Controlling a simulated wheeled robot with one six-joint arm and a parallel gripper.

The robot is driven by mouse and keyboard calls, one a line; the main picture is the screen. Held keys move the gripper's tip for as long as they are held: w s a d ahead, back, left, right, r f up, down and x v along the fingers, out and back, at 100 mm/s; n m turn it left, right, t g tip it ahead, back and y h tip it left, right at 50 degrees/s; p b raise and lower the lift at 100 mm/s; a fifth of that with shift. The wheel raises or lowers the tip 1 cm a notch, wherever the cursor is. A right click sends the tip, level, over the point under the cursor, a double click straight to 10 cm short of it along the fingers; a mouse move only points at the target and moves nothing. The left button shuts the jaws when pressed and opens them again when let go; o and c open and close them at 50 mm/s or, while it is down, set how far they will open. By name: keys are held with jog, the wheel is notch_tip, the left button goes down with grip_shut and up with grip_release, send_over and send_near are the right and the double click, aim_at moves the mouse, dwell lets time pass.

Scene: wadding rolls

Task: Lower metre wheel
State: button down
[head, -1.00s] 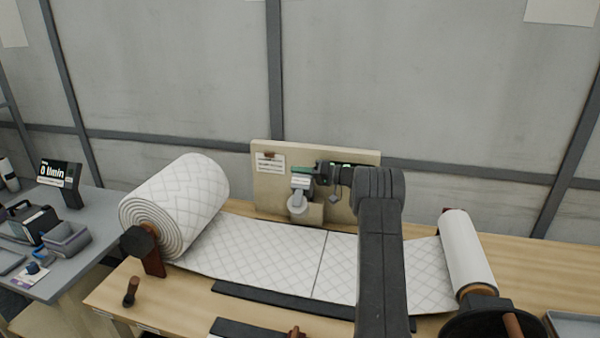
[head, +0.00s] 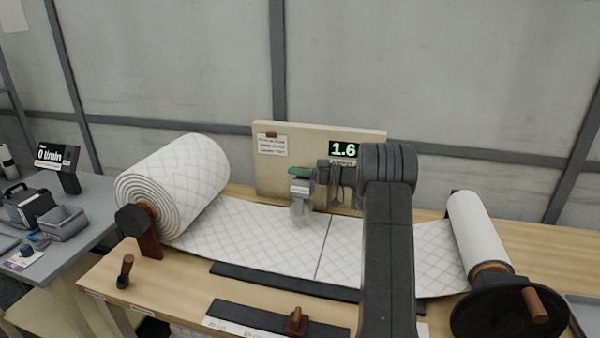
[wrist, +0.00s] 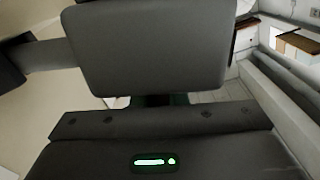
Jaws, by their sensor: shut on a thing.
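The metre wheel (head: 301,208) is a pale grey wheel under a small labelled block, in front of the beige board (head: 295,169). A green part (head: 299,171) shows at its top. My gripper (head: 312,176) reaches in from the right and is shut on the metre wheel's upper part. The wheel overlaps the far part of the quilted wadding sheet (head: 260,240); I cannot tell whether it touches. In the wrist view a dark plate fills the upper middle, with a dark green strip (wrist: 160,100) below it; the grip itself is mostly hidden.
A display (head: 343,149) on the board reads 1.6. A large wadding roll (head: 180,185) stands left; a narrower white roll (head: 475,230) with a dark crank wheel (head: 495,310) stands right. Dark rails (head: 300,284) lie in front. A side table (head: 75,220) holds small items.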

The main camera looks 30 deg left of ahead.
aim_at(297, 182)
jog(key=shift+s+d+f+n+b, duration=0.1)
jog(key=shift+s+f+n+b, duration=0.25)
jog(key=shift+f+n, duration=0.2)
jog(key=shift+s+d+f+n+b, duration=0.1)
jog(key=shift+s+f+n+b, duration=0.1)
jog(key=shift+f+n+b, duration=0.25)
jog(key=shift+s+f, duration=0.25)
jog(key=shift+f, duration=0.4)
jog(key=c, duration=1.5)
grip_release()
jog(key=shift+o, duration=0.3)
jog(key=b+v, duration=0.1)
jog(key=v, duration=1.3)
jog(key=shift+b, duration=0.35)
jog(key=shift+s+a, duration=0.15)
